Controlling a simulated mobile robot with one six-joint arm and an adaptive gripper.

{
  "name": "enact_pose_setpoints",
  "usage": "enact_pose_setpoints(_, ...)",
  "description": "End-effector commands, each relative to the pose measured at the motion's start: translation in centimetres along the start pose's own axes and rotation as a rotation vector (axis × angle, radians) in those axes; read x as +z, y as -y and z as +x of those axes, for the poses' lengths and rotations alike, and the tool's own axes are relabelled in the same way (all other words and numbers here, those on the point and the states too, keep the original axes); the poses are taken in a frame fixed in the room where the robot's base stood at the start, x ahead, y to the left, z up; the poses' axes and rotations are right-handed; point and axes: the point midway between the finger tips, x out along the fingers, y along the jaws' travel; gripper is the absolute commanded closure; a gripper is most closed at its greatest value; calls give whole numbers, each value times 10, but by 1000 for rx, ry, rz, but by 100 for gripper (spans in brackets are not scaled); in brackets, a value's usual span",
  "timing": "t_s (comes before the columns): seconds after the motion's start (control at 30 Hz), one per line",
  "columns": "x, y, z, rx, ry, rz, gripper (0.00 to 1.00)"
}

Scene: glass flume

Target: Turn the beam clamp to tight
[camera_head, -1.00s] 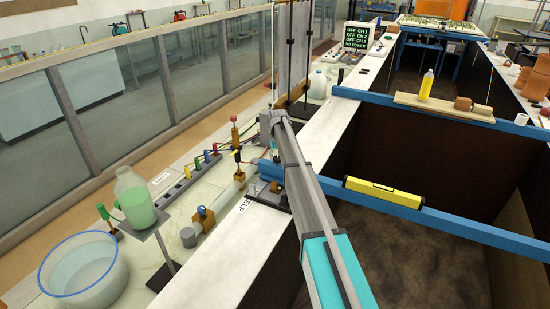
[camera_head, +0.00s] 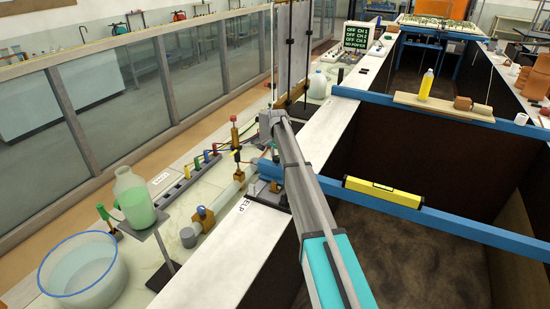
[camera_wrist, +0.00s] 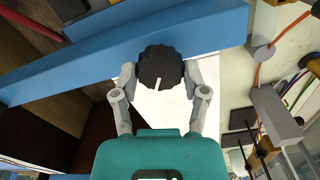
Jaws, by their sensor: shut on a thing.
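The clamp knob (camera_wrist: 160,67) is black with a ribbed rim and a white pointer mark, seen in the wrist view by the edge of the blue beam (camera_wrist: 110,50). My gripper (camera_wrist: 160,75) is shut on the knob, with one finger on each side of it. The white mark points down and slightly left in that view. In the head view the blue beam (camera_head: 470,233) crosses the dark pit, and its left end lies by the white ledge. My arm hides the knob and most of my gripper there.
A yellow level (camera_head: 384,191) lies on the beam. A green bottle (camera_head: 136,205) on a stand, a blue-rimmed tub (camera_head: 85,272) and a strip with coloured plugs (camera_head: 190,180) are left of the ledge. A second blue beam (camera_head: 450,125) lies farther back.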

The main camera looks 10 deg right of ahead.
Motion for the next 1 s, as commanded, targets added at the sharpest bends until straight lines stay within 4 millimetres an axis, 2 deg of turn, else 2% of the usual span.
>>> enact_pose_setpoints(1.0,3,5,0,-2,8,916,90)
